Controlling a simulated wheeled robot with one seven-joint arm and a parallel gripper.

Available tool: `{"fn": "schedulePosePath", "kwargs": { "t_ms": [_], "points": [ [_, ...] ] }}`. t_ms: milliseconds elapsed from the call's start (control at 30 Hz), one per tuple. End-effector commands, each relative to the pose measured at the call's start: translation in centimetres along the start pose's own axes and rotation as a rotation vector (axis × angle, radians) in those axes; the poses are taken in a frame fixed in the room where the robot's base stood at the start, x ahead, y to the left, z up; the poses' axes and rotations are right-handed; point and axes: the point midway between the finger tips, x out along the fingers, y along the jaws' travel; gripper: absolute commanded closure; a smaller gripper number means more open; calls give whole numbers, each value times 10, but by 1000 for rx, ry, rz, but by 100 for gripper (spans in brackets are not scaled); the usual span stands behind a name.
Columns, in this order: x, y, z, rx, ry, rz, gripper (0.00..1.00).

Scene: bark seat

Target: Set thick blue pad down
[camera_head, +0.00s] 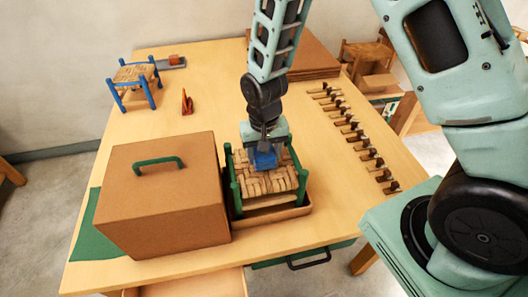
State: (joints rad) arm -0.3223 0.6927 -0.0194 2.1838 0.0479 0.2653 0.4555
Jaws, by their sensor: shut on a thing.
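My gripper (265,152) points down over the woven seat of a small green-posted stool. It is shut on the blue pad (264,161), which shows just below the fingers. The pad is at or just above the woven seat (265,183); I cannot tell whether it touches. The fingertips are partly hidden by the gripper body. The stool (235,195) stands in a shallow brown tray (290,212) on the wooden table (200,65).
A large brown box (160,200) with a green handle stands close left of the stool, on a green mat (90,243). A row of several small tools (350,130) lies to the right. A blue stool (133,83) and a small red-orange item (187,102) stand at the back left.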

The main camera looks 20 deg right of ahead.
Motion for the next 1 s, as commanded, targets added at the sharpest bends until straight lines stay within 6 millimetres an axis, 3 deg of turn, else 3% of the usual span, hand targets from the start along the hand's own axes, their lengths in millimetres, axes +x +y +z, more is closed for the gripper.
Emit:
{"fn": "schedulePosePath", "kwargs": {
  "t_ms": [33, 100, 567, 1000],
  "points": [
    [2, 0, 0, 0, 0, 0, 44],
    [1, 0, 0, 0, 0, 0, 24],
    [-9, -1, -1, 0, 4, -2, 24],
    [-85, -1, -2, -1, 7, -3, 24]
  ]
}}
